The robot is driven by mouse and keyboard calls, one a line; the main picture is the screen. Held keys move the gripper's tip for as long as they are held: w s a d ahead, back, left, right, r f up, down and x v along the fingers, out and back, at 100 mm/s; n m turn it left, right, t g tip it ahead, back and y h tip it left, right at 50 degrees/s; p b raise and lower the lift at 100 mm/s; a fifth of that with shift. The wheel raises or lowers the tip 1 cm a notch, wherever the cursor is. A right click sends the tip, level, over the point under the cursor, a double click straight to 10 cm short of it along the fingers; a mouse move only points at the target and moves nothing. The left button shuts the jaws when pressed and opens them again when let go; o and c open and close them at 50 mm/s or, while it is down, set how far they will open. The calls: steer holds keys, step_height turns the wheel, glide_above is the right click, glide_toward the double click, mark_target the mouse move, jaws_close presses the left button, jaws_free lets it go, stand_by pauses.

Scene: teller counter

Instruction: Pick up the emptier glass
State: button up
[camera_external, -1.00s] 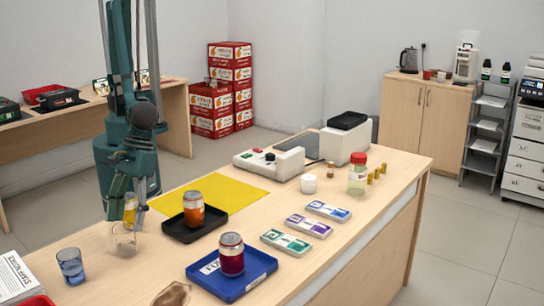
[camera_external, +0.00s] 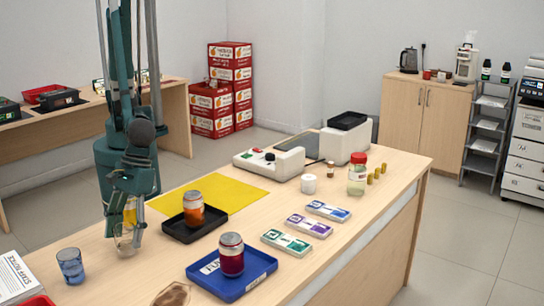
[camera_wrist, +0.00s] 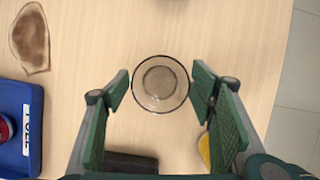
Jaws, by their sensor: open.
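A clear glass (camera_external: 124,241) stands upright on the counter, partly behind my fingers in the external view. In the wrist view the glass (camera_wrist: 161,83) is seen from above, between my finger pads, and looks empty. My gripper (camera_wrist: 161,88) is open around it, with a gap on each side. It also shows in the external view, low over the counter (camera_external: 126,226). A blue-tinted glass (camera_external: 71,266) stands to the left of it; how much it holds is hard to tell.
A can with orange on it (camera_external: 193,209) stands in a black tray (camera_external: 181,236). A dark red can (camera_external: 231,255) stands in a blue tray (camera_external: 257,268). A yellow item (camera_external: 130,212) is close behind my gripper. A brown flat piece (camera_wrist: 30,40) lies nearby.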

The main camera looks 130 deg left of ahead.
steer(key=shift+d+f, duration=0.15)
steer(key=shift+f, duration=0.2)
stand_by(0.3)
steer(key=c, duration=1)
